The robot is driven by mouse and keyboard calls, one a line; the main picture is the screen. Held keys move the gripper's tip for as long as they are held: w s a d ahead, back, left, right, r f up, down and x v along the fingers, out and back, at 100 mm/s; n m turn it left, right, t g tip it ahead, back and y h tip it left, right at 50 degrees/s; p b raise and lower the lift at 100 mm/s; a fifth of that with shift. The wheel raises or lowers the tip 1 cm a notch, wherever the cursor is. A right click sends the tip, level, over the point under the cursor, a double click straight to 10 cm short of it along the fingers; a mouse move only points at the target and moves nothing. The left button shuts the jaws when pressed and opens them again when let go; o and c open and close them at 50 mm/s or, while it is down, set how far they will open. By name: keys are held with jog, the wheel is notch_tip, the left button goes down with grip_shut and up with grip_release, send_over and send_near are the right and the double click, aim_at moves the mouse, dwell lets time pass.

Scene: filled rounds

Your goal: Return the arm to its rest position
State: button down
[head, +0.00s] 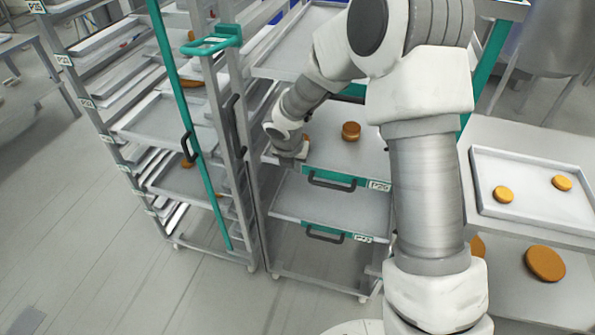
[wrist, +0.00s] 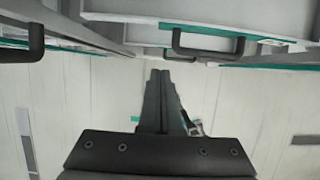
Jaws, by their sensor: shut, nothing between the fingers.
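My arm (head: 425,190) reaches up from the lower right and bends over to the rack in the head view. My gripper (head: 300,152) is at the front left of a rack shelf there, small and partly hidden by its own wrist. In the wrist view my gripper's dark fingers (wrist: 160,78) are together with nothing between them. They point toward the rack fronts, below a black handle (wrist: 208,48).
A drawer rack (head: 330,200) with black handles holds a round (head: 351,131). A tall tray rack (head: 180,120) with a green bar stands left. At right, a tray (head: 530,210) carries two rounds; another round (head: 545,263) lies lower. Floor (head: 90,230) is clear at front left.

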jog(key=shift+s+r, duration=0.25)
jog(key=shift+r, duration=0.4)
jog(key=s+d+r+m+h, duration=0.1)
jog(key=s+d+r+m, duration=0.4)
jog(key=r+m, duration=0.3)
jog(key=s+d+r+m, duration=0.5)
jog(key=r+m, duration=0.2)
jog(key=r, duration=0.2)
jog(key=s+d+r+m+y, duration=0.1)
jog(key=s+r+m, duration=0.2)
jog(key=s+m, duration=0.5)
jog(key=s+d+r+m+t+y, duration=0.1)
jog(key=s+r+m, duration=0.2)
jog(key=s+m, duration=0.6)
jog(key=shift+s+d+r, duration=0.15)
jog(key=shift+s+r, duration=0.15)
jog(key=shift+s, duration=0.4)
jog(key=shift+d, duration=0.1)
